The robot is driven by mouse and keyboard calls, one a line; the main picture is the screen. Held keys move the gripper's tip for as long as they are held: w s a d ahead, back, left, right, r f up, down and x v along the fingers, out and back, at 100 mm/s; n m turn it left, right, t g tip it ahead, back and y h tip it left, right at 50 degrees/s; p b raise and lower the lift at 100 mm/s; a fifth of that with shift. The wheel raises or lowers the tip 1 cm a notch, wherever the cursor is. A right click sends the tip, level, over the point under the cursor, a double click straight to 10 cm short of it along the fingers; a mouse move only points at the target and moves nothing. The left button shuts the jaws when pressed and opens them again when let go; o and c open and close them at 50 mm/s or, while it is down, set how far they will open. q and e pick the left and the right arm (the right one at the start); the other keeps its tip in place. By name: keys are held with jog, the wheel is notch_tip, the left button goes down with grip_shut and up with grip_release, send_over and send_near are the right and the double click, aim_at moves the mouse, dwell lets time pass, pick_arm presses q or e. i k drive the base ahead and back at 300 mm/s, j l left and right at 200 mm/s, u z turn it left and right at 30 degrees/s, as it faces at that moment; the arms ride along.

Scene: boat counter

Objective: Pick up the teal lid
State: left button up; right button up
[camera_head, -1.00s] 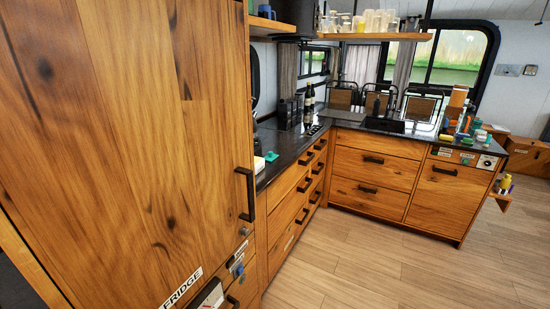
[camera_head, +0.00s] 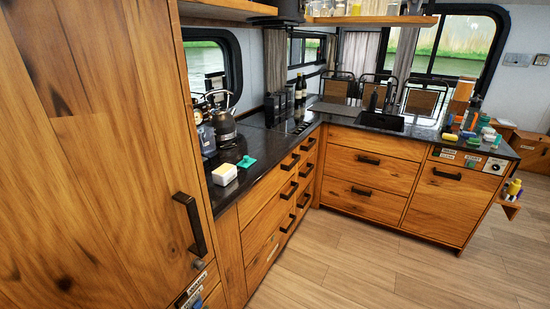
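A small teal lid (camera_head: 246,161) lies on the dark counter (camera_head: 262,147) at the left, close to the counter's front edge. It is just right of and behind a white block-like item (camera_head: 224,174) with a yellowish base, apart from it. Neither of my grippers shows in the head view. The lid is in plain sight with nothing in front of it.
The tall wooden fridge cabinet (camera_head: 100,150) fills the left side. A kettle (camera_head: 222,122) and bottles stand behind the lid. Drawers with black handles (camera_head: 290,162) line the counter front. The wooden floor (camera_head: 370,260) is clear.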

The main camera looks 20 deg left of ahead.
aim_at(246, 163)
jog(key=i+l+z, duration=0.1)
jog(key=i+z, duration=0.35)
jog(key=i, duration=0.35)
jog(key=i+l+u, duration=0.15)
jog(key=i, duration=0.65)
jog(key=i+l+u, duration=0.1)
jog(key=i+u, duration=0.2)
jog(key=u, duration=0.2)
jog(key=i+l+u, duration=0.2)
jog(key=u, duration=0.25)
jog(key=i+l+u, duration=0.3)
jog(key=u, duration=0.2)
jog(key=i+l+u, duration=0.25)
jog(key=l+u, duration=0.25)
jog(key=i+l+u, duration=0.1)
jog(key=l+u, duration=0.25)
jog(key=u, duration=0.15)
jog(key=l+u, duration=0.45)
